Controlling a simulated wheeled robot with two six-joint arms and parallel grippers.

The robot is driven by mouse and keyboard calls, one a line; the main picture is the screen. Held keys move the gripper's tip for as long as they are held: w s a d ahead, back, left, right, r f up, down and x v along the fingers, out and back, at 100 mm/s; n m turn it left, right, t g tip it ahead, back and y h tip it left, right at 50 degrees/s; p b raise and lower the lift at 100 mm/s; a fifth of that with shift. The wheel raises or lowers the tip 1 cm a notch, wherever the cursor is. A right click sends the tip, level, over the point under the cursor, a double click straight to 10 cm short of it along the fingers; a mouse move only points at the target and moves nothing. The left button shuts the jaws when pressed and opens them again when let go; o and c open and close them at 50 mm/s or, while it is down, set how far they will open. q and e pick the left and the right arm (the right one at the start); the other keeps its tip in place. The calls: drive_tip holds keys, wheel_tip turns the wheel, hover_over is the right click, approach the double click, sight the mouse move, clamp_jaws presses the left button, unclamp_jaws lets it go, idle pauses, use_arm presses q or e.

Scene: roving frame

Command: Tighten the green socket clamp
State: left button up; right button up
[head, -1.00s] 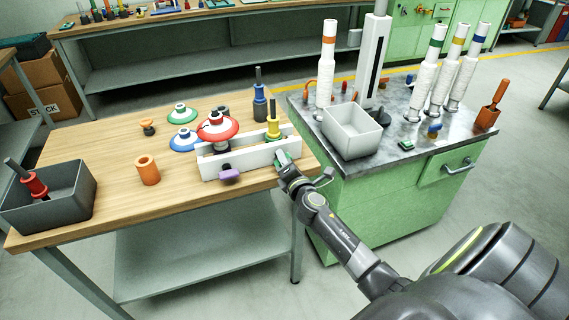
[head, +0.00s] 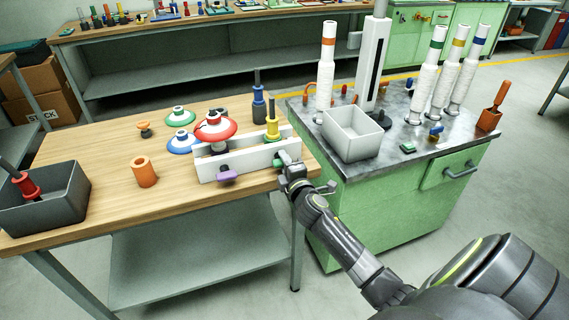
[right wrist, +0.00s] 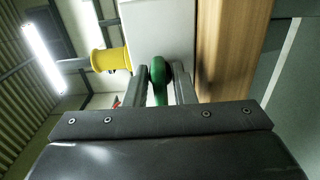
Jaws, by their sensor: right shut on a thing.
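The green socket clamp (head: 278,163) is on the front of the white two-socket block (head: 250,163), at its right end. My right gripper (head: 288,165) is at that end of the block. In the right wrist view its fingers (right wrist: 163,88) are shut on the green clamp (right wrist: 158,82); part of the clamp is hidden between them. A yellow spool-like part (head: 272,130) stands upright above the right end of the block and also shows in the wrist view (right wrist: 110,60). A purple clamp (head: 227,176) is on the front left of the block. My left gripper is not in view.
A red disc part (head: 215,127) stands at the block's left end. Blue and green discs, an orange cylinder (head: 144,172) and a grey bin (head: 70,205) share the wooden table. A green cabinet (head: 370,200) with a white bin (head: 352,146) stands to the right.

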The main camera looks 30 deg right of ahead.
idle(0.3)
drive_tip(key=o, duration=0.7)
drive_tip(key=shift+s, duration=0.1)
drive_tip(key=b+v, duration=0.1)
drive_tip(key=v, duration=1.6)
drive_tip(key=shift+s+f, duration=0.1)
drive_tip(key=shift+s, duration=0.05)
drive_tip(key=s+f+m+g, duration=0.3)
drive_tip(key=f, duration=0.8)
drive_tip(key=s+d+f+m+g+y, duration=0.1)
drive_tip(key=s+f+m+g, duration=0.15)
drive_tip(key=f, duration=0.85)
drive_tip(key=s+f+m+g, duration=0.2)
drive_tip(key=s+f+g, duration=0.1)
drive_tip(key=f, duration=0.8)
drive_tip(key=s+a+f+m+g, duration=0.1)
drive_tip(key=s+f+m+g, duration=0.1)
drive_tip(key=s+f, duration=0.4)
drive_tip(key=s+a+f+m+g+y, duration=0.1)
drive_tip(key=s+f, duration=0.5)
drive_tip(key=s, duration=0.6)
drive_tip(key=s+a+f+m+g+y, duration=0.1)
drive_tip(key=s+a+f+m+g, duration=0.2)
drive_tip(key=s, duration=0.7)
wheel_tip(320, 180, down, 4)
drive_tip(key=shift+r+m+g, duration=0.15)
drive_tip(key=shift+m+g, duration=0.7)
drive_tip(key=shift+m, duration=0.3)
